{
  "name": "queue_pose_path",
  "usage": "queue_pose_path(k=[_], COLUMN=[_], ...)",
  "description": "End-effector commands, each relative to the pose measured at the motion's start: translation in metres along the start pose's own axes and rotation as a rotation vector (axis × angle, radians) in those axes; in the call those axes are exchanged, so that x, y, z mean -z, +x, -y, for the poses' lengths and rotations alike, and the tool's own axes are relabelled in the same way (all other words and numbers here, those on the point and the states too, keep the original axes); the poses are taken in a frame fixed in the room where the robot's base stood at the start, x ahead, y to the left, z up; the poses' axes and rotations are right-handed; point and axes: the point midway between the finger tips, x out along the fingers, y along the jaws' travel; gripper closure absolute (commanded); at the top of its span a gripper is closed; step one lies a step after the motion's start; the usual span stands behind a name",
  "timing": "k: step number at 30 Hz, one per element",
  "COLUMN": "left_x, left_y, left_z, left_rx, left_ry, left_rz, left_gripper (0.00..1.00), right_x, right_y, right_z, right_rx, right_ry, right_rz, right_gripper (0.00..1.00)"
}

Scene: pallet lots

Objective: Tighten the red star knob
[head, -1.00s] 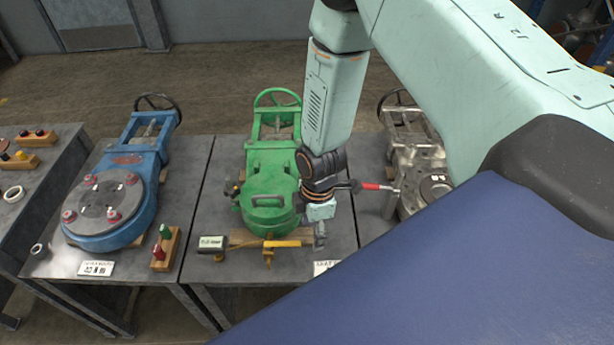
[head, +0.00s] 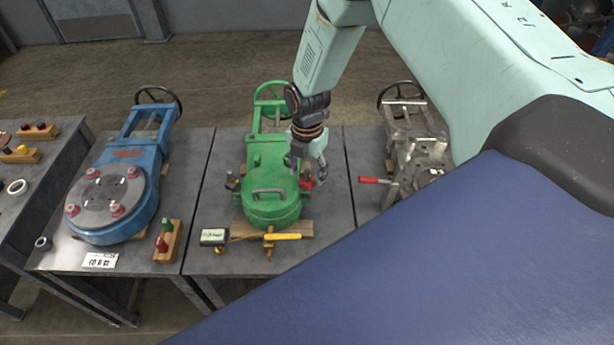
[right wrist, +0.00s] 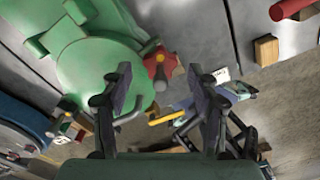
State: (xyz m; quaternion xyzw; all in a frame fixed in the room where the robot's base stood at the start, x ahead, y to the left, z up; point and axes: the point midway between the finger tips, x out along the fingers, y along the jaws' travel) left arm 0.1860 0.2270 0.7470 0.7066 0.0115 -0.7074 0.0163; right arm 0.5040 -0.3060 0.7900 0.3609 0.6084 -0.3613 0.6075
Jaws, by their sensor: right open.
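The red star knob (head: 307,183) sits on the right side of the green valve (head: 268,160) in the head view, partly covered by my right gripper (head: 306,167). In the right wrist view the red knob (right wrist: 160,63) shows at the edge of the green body (right wrist: 100,72), with a brass-coloured part beside it. There my right gripper (right wrist: 159,76) has its two fingers spread apart, and the knob appears in line with the gap between them. I see nothing held between the fingers. I cannot tell whether either finger touches the knob. My left gripper is not in view.
A blue valve (head: 125,185) with several red knobs stands on the left table. A metal valve (head: 415,150) with a red-handled lever (head: 376,180) stands to the right.

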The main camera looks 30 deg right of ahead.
Motion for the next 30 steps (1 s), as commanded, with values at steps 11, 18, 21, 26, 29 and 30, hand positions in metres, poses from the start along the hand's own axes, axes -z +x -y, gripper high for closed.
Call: queue_pose_path(k=[11,18,21,26,29,30], left_x=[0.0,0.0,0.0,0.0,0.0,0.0], left_y=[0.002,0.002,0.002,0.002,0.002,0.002], left_z=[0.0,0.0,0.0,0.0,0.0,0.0], left_rx=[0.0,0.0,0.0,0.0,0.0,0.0], left_ry=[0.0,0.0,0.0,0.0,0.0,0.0], left_rz=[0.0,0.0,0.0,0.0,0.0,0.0], left_gripper=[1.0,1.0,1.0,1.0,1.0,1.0], right_x=[0.0,0.0,0.0,0.0,0.0,0.0], right_y=[0.021,0.021,0.021,0.021,0.021,0.021], right_z=[0.0,0.0,0.0,0.0,0.0,0.0], right_rx=[-0.001,-0.001,-0.001,-0.001,-0.001,0.0], right_ry=[0.0,0.0,0.0,0.001,0.001,0.001], right_rz=[0.0,0.0,0.0,0.0,0.0,0.0], right_gripper=[0.4,0.48,0.57,0.7,0.79,0.82])
